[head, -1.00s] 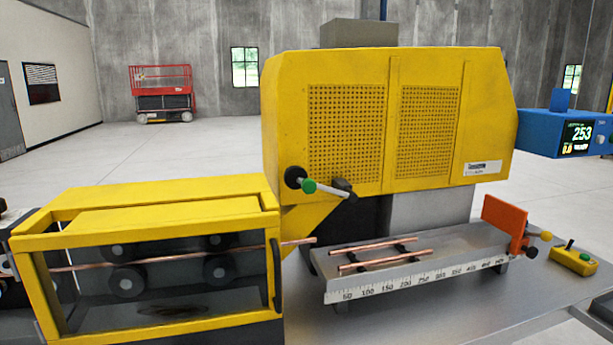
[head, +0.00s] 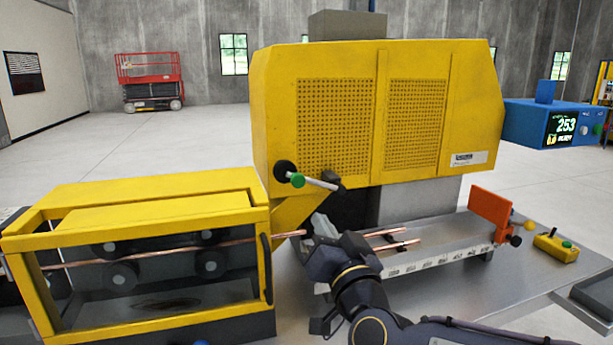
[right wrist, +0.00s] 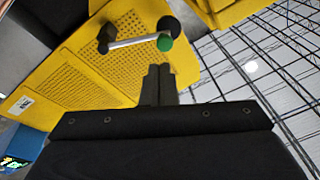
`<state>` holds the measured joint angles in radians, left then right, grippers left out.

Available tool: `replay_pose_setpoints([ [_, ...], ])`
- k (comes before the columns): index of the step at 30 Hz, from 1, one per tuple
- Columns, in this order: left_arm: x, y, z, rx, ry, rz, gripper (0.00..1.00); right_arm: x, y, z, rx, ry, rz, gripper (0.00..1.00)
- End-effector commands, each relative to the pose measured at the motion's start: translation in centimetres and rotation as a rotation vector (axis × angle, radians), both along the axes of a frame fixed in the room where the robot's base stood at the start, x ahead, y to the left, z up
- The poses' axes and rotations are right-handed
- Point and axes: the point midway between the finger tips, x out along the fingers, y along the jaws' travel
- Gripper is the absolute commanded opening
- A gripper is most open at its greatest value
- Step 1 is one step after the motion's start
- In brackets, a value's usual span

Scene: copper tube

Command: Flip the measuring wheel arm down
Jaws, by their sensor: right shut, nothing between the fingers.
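The measuring wheel arm (head: 318,184) is a pale rod on the front of the yellow machine (head: 380,110). It runs from a black block (head: 331,180) at its right end to a green knob (head: 298,180) and a black wheel (head: 284,168) at its left end. The rod is nearly level, and the wheel is raised above the copper tube. My right gripper (head: 322,222) is below the arm, apart from it. In the right wrist view its fingers (right wrist: 159,84) are together and empty, with the green knob (right wrist: 165,43) just beyond their tips. My left gripper is out of view.
A copper tube (head: 180,250) runs through the yellow-framed roller box (head: 130,215) at left and sticks out toward my right gripper. Copper pieces (head: 388,232) lie on the scaled tray, partly behind my right arm. An orange stop plate (head: 490,212) stands at right.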

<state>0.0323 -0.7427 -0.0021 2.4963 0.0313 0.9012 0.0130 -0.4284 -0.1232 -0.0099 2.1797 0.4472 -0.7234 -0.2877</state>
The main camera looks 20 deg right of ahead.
Motion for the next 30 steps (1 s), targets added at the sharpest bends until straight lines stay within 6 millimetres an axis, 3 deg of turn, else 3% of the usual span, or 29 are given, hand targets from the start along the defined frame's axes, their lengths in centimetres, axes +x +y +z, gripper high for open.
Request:
replay_pose_setpoints([
  [3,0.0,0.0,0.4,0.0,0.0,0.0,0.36,0.8,0.5,2.6,0.027,-0.118,-0.112,0.0],
  [7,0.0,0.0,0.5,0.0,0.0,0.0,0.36,0.8,0.4,4.0,0.045,-0.192,-0.202,0.0],
  [22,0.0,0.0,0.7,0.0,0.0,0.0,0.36,0.9,0.1,4.6,0.053,-0.22,-0.24,0.0],
  [30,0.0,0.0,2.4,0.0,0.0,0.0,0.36,4.5,-0.7,6.6,0.051,-0.219,-0.241,0.0],
])
